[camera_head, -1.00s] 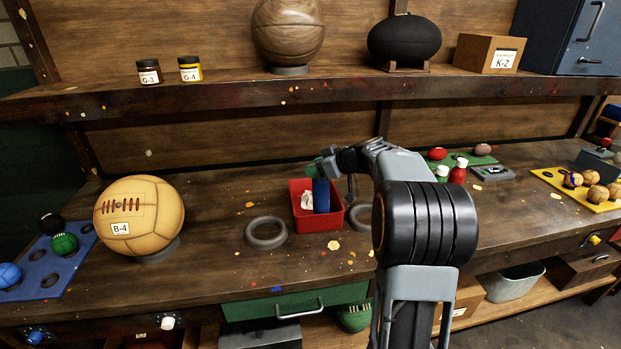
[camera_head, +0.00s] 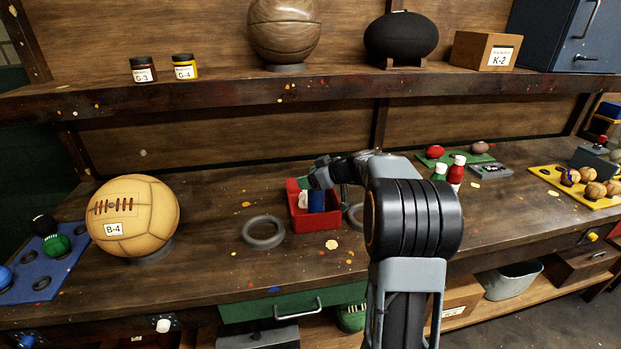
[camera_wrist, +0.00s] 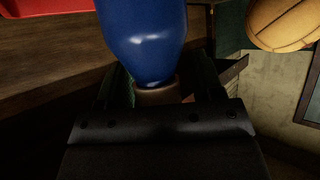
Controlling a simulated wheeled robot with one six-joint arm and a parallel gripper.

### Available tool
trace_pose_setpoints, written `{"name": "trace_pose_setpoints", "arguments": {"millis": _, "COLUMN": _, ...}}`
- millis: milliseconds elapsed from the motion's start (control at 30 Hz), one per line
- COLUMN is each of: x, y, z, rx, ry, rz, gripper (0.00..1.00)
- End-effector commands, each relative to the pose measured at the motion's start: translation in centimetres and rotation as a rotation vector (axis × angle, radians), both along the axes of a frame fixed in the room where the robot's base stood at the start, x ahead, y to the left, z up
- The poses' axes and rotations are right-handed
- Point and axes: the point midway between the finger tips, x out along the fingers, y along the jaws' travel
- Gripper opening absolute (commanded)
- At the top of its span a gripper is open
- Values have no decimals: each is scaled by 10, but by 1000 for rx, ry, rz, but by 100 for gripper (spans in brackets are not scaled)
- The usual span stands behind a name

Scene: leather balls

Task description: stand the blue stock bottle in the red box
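The blue stock bottle (camera_head: 316,201) shows over the inside of the red box (camera_head: 320,223), near its front wall. Its lower end is hidden or blends with the front rim, so I cannot tell whether it touches the floor. My gripper (camera_head: 305,184) is at the bottle's upper end, just above the box. In the wrist view the bottle (camera_wrist: 145,35) fills the space between my fingers (camera_wrist: 160,90), its brown neck towards my palm. The gripper looks shut on it. A corner of the red box (camera_wrist: 45,7) shows at upper left.
A white item (camera_head: 303,199) lies in the box beside the bottle. Grey rings lie either side, one at the left (camera_head: 263,232). The tan ball B-4 (camera_head: 134,216) stands farther left. Green and red bottles (camera_head: 456,172) stand to the right. The shelf (camera_head: 250,90) runs above.

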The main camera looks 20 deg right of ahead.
Motion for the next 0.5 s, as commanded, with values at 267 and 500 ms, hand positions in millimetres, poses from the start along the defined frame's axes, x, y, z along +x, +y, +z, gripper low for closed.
{"name": "trace_pose_setpoints", "arguments": {"millis": 267, "x": -1, "y": -1, "z": 1, "rx": -1, "ry": -2, "rz": 0, "gripper": 61}}
{"name": "trace_pose_setpoints", "arguments": {"millis": 500, "x": -25, "y": -19, "z": 17, "rx": -2, "ry": -3, "rz": -5, "gripper": 61}}
